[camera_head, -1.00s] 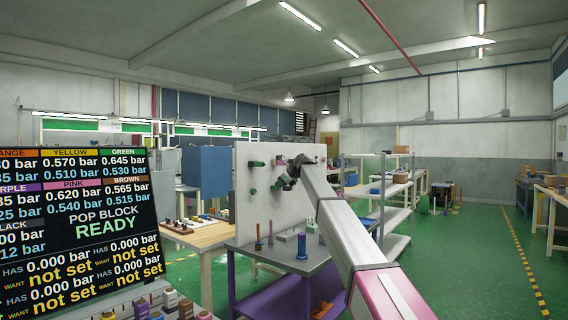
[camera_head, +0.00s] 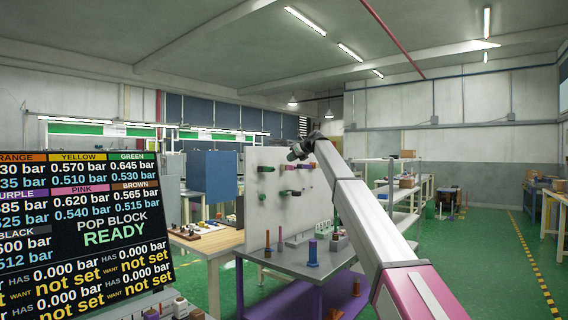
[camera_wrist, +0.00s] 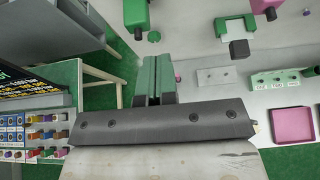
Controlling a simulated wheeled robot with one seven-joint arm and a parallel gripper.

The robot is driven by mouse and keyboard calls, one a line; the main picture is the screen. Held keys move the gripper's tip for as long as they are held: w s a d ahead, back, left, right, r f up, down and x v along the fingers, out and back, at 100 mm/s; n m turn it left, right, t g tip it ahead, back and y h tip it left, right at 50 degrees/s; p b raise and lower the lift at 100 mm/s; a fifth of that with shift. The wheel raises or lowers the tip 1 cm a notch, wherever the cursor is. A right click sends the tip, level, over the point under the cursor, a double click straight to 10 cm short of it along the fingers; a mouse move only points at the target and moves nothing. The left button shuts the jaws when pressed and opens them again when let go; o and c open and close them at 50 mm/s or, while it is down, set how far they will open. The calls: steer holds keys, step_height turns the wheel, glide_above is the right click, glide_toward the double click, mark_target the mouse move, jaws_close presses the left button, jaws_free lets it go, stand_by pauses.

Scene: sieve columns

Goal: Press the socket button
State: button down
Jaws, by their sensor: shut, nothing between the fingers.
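A white upright panel (camera_head: 262,208) stands at the back of the grey table (camera_head: 345,262), with green and pink cylindrical parts (camera_head: 290,193) sticking out of it. My gripper (camera_head: 298,151) is at the panel's top edge, above these parts. In the wrist view my gripper (camera_wrist: 153,66) has its green fingers together with nothing between them. A green part (camera_wrist: 135,14) and a green bracket with a dark block (camera_wrist: 239,49) lie beyond the fingertips there. I cannot tell which part is the socket button.
A dark screen (camera_head: 85,215) reads "POP BLOCK READY" at the left. The wrist view shows a pink tray (camera_wrist: 292,124), a green holed block (camera_wrist: 280,82) and a rack of coloured pieces (camera_wrist: 35,137).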

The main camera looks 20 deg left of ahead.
mark_target(262, 169)
steer(key=a+r+x, duration=0.1)
steer(key=x, duration=1.2)
steer(key=shift+w+r, duration=0.25)
steer(key=shift+r, duration=0.15)
